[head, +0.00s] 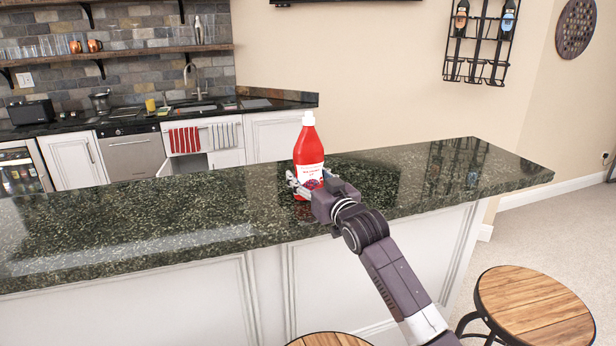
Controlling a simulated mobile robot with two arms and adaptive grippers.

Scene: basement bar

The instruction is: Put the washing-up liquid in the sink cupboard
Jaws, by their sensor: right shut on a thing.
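A red bottle (308,150) with a white cap and a white label stands upright on the dark granite bar counter; the label is too small to read surely. My right gripper (303,187) is shut around its lower part. My left gripper is out of view. The sink (195,107) and its tap are in the back counter beyond the bar. Below the sink is the white sink cupboard (226,158), with towels hanging at its top. One door at its left seems to stand open, showing a dark gap; its lower part is hidden by the bar.
The bar counter (130,230) lies between me and the sink, otherwise clear. Wooden stools (535,308) stand at the front right. A dishwasher (133,155) is left of the sink cupboard. A yellow item (150,105) stands near the sink. Carpet is open beyond the bar's right end.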

